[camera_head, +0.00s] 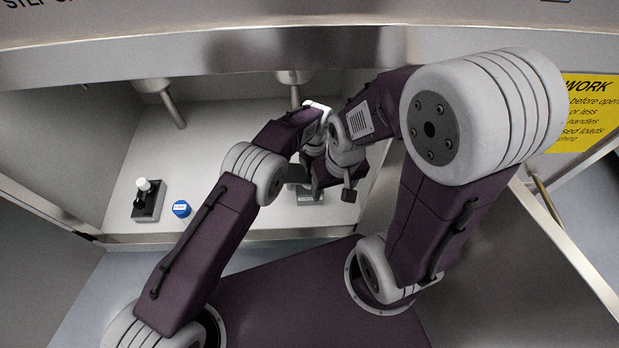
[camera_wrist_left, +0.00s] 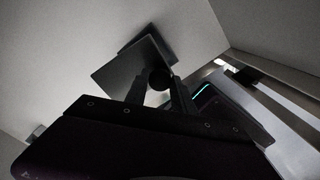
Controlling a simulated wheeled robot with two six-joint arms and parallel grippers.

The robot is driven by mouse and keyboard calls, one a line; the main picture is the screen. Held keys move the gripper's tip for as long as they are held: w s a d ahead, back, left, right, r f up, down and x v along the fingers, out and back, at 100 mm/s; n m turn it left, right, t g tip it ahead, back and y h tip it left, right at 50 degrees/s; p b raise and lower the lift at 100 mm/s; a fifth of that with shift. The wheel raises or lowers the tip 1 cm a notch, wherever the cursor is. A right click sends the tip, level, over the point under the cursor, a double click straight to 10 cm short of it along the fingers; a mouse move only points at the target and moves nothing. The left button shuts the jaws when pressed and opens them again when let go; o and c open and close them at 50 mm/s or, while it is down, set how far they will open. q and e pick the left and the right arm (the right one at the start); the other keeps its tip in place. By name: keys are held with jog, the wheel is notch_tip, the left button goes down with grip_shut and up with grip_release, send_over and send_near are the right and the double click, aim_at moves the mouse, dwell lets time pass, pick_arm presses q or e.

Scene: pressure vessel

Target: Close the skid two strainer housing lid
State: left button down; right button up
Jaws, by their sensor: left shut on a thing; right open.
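In the left wrist view my left gripper (camera_wrist_left: 158,92) is shut on a dark round knob (camera_wrist_left: 160,78). A flat dark plate (camera_wrist_left: 122,75) stands tilted right behind the knob; it may be the strainer lid, but I cannot tell for sure. In the head view a small grey metal fitting (camera_head: 310,198) sits on the floor of the bay, mostly covered by my right gripper (camera_head: 323,183). My right gripper is open, its dark fingers apart above the fitting. My left gripper's fingers are hidden behind the right wrist in the head view.
Pipes (camera_head: 172,108) hang from above. A metal panel (camera_head: 560,245) and a yellow sign (camera_head: 583,112) are at the right. My arms crowd together mid-bay.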

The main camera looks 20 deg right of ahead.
pick_arm(q)
jog(key=shift+w+d+f+n+b, duration=0.1)
jog(key=shift+w+d+n+b, duration=0.2)
jog(key=shift+d+n+b, duration=0.15)
jog(key=shift+w+n, duration=0.1)
jog(key=shift+n, duration=0.15)
jog(key=c, duration=1.1)
grip_release()
jog(key=shift+o, duration=0.2)
jog(key=shift+r, duration=0.25)
notch_tip(320, 180, up, 9)
jog(key=p, duration=0.4)
jog(key=shift+p, duration=0.3)
jog(key=shift+f, duration=0.1)
